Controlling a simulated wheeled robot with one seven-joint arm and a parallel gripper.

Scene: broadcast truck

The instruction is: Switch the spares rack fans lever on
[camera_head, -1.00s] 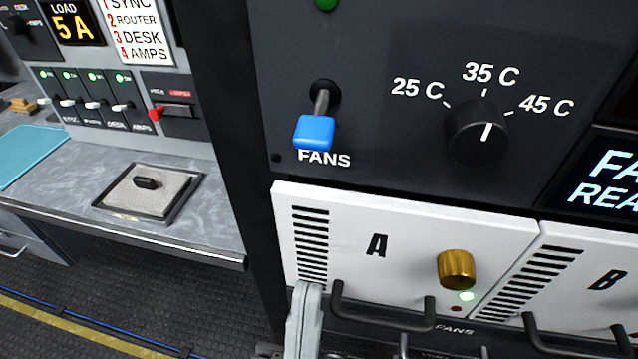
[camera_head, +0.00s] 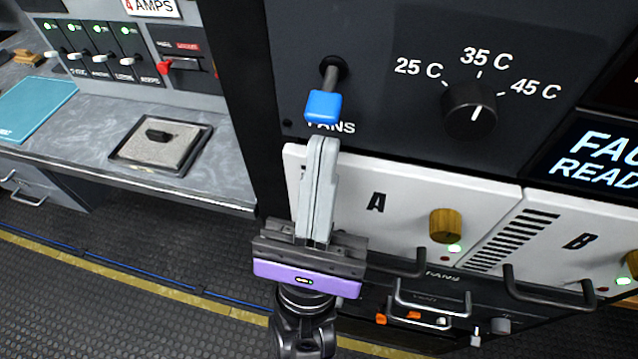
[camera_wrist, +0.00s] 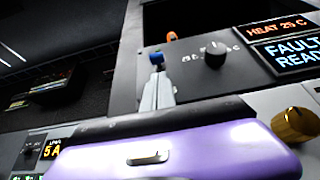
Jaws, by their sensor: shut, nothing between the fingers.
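The FANS lever (camera_head: 323,106) has a blue tip on a metal stem and hangs pointing down from its dark socket, above the FANS label. It also shows in the wrist view (camera_wrist: 157,58), just past the fingertips. My gripper (camera_head: 322,143) is shut and empty, its fingers pointing up, with the tips just below the blue tip and over part of the label. In the wrist view the closed fingers (camera_wrist: 158,78) reach up close to the lever. I cannot tell whether they touch it.
A temperature knob (camera_head: 470,108) sits right of the lever. White module A (camera_head: 375,203) with a brass knob (camera_head: 445,226) and protruding handles (camera_head: 400,263) lies below. A lit display (camera_head: 590,160) is at right. A grey desk (camera_head: 90,150) stands left, with open floor before it.

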